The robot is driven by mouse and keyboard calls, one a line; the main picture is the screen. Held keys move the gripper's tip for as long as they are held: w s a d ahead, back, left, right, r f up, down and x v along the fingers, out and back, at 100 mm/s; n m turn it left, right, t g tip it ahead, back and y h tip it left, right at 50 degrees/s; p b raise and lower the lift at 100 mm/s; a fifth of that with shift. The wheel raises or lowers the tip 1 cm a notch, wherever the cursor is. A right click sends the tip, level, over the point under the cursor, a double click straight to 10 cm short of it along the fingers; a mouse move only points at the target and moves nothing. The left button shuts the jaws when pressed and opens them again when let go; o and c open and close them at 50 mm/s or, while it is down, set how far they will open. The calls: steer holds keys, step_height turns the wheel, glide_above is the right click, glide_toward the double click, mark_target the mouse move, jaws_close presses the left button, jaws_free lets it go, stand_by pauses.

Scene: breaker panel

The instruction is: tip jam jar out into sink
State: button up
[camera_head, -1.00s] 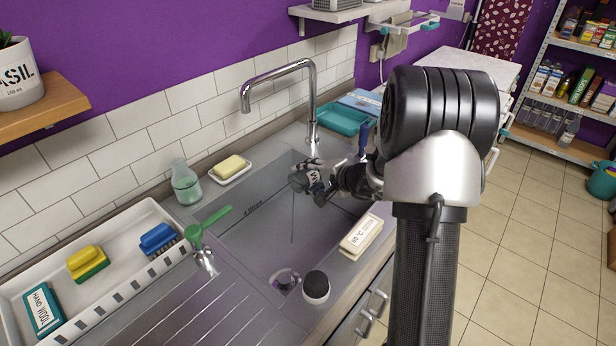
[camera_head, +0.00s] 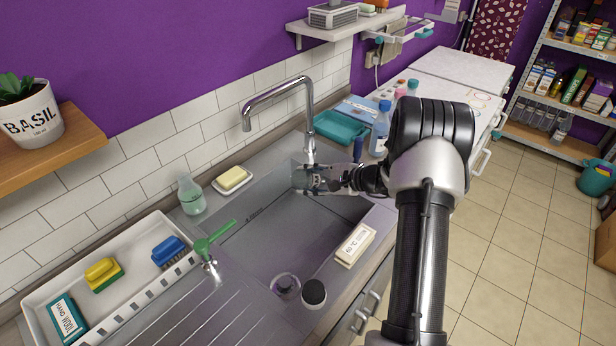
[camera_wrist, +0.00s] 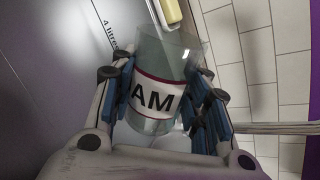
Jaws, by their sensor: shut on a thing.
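The jam jar (camera_wrist: 160,80) is clear grey glass with a white label edged in dark red, reading "AM" where I can see it. My gripper (camera_wrist: 160,110) is shut around its sides, with blue-padded fingers left and right. In the head view my gripper (camera_head: 320,180) is over the far right part of the sink (camera_head: 288,228), below the tap. The jar is mostly hidden there by the fingers, so its exact tilt is hard to tell. I see no clear contents in the glass.
The tap (camera_head: 308,120) stands close behind my gripper. A soap dish (camera_head: 232,180), green bottle (camera_head: 191,196), labelled white block (camera_head: 355,245) and dark round-topped item (camera_head: 313,293) line the sink.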

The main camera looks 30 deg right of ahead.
mark_target(310, 172)
steer(key=shift+d+r+m+y+p, duration=0.1)
steer(key=shift+r+m+y+p, duration=0.2)
steer(key=shift+r+m+y, duration=0.5)
steer(key=m+y, duration=0.1)
steer(key=r+m+y, duration=0.1)
steer(key=shift+m, duration=0.3)
steer(key=shift+r+m+t+y, duration=0.4)
steer(key=shift+r+m+y, duration=0.15)
steer(key=shift+m, duration=0.55)
